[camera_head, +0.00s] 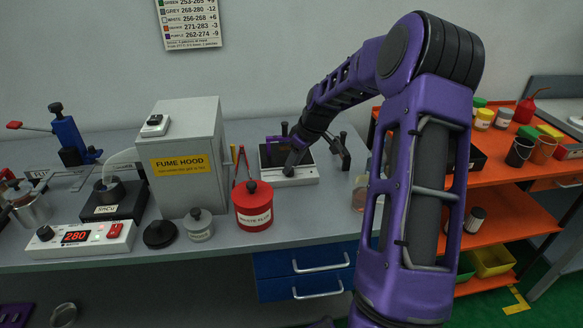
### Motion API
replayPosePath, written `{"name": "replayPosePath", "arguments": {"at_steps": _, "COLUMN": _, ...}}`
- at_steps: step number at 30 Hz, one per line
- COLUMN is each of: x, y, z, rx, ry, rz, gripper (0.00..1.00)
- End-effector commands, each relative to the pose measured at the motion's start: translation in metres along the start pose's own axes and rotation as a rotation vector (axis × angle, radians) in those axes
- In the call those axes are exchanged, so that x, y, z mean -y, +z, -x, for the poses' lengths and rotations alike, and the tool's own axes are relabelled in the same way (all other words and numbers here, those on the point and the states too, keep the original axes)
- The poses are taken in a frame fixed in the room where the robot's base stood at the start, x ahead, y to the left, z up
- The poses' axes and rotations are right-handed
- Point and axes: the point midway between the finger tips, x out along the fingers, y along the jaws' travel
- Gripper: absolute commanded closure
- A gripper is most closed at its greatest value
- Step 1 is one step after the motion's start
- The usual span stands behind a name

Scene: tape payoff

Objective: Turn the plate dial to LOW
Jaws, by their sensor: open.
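The plate (307,178) is a low pale box with a dark top, on the grey bench right of the fume hood. My purple arm reaches over to it from the right. My gripper (293,167) points down at the plate's front part and is open. A small dark spot at the front of the plate, right at the fingertips, may be the dial. The dial's markings and pointer are too small to read, and the gripper partly covers that area. I cannot tell whether the fingers touch the dial.
A red waste can (254,214) stands close in front-left of the plate. The grey fume hood (180,190) is farther left, and a controller (80,238) reading 280 sits at the front left. An orange shelf cart (500,214) stands at right.

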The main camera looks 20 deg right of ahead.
Motion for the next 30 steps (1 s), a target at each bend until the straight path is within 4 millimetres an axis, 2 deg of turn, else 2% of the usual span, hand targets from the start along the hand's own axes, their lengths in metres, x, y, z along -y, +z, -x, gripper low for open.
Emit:
{"name": "replayPosePath", "arguments": {"at_steps": 5, "x": -0.0002, "y": 0.0001, "z": -0.0134, "rx": 0.0, "ry": 0.001, "rz": 0.0, "gripper": 0.56}}
{"name": "replayPosePath", "arguments": {"at_steps": 14, "x": -0.0004, "y": 0.0002, "z": -0.015, "rx": 0.0, "ry": 0.001, "rz": 0.0, "gripper": 0.56}}
{"name": "replayPosePath", "arguments": {"at_steps": 21, "x": -0.0004, "y": 0.0001, "z": -0.0148, "rx": 0.0, "ry": 0.001, "rz": 0.0, "gripper": 0.99}}
{"name": "replayPosePath", "arguments": {"at_steps": 30, "x": -0.0003, "y": 0.0, "z": -0.0148, "rx": 0.0, "ry": 0.004, "rz": -0.007, "gripper": 1.0}}
